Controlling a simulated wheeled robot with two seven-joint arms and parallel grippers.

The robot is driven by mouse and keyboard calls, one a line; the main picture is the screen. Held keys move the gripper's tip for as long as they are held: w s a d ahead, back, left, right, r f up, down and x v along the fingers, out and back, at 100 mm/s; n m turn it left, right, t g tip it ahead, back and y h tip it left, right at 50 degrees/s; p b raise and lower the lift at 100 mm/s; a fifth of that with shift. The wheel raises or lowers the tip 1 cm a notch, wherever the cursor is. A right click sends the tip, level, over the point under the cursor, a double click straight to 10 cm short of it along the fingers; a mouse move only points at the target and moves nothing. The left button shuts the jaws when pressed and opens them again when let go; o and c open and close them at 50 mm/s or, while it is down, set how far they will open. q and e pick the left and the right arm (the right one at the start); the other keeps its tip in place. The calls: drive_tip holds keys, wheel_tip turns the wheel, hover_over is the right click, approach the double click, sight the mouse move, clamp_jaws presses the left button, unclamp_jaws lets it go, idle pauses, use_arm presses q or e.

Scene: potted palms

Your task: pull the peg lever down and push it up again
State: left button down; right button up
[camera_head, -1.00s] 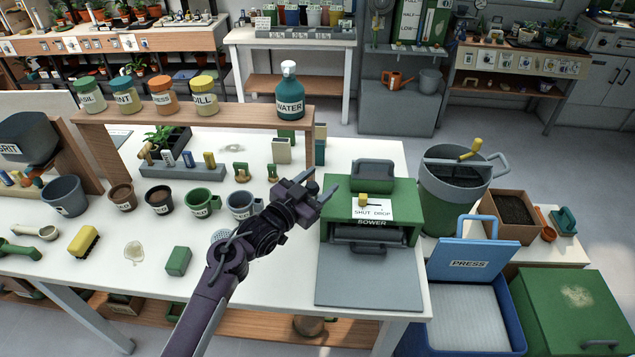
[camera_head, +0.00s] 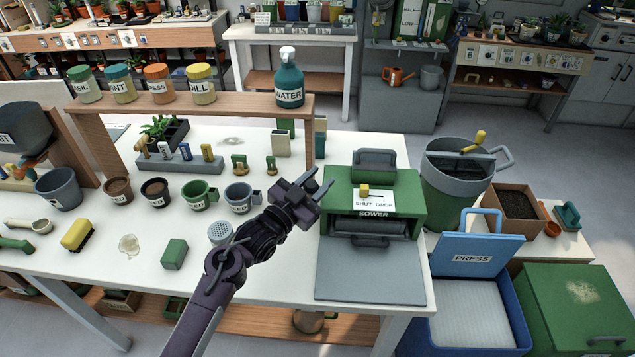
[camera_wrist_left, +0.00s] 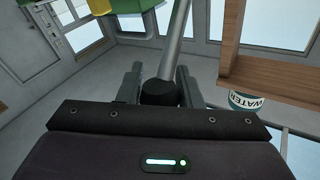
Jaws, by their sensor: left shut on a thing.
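The green sower box (camera_head: 400,188) stands on the white table, with a "SHUT DROP" label and a small yellow knob on top. My left gripper (camera_head: 321,184) is at the left side of the sower. In the left wrist view, a grey rod with a black end, which looks like the peg lever (camera_wrist_left: 176,45), runs between the fingers of my left gripper (camera_wrist_left: 158,92). The gripper is shut on it. In the head view the lever is hard to tell apart from the fingers. My right gripper is not in view.
A wooden shelf (camera_head: 240,108) with jars and a WATER bottle (camera_head: 290,85) stands behind. Pots and mugs (camera_head: 238,197) are left of my arm. Bare table lies around the green block (camera_head: 174,254).

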use_arm(q)
drive_tip(key=s+f+m+t+h+b, duration=0.2)
drive_tip(key=s+f+m+h+b, duration=0.2)
drive_tip(key=b, duration=0.9)
drive_tip(key=shift+s+f+m, duration=0.15)
drive_tip(key=shift+f+m, duration=0.15)
drive_tip(key=shift+f, duration=0.4)
drive_tip(key=c, duration=1)
unclamp_jaws()
drive_tip(key=shift+c, duration=0.2)
drive_tip(key=s+a+b, duration=0.1)
drive_tip(key=s+a, duration=0.7)
drive_tip(key=s, duration=0.2)
drive_tip(key=shift+a+f, duration=0.15)
drive_tip(key=shift+f, duration=0.1)
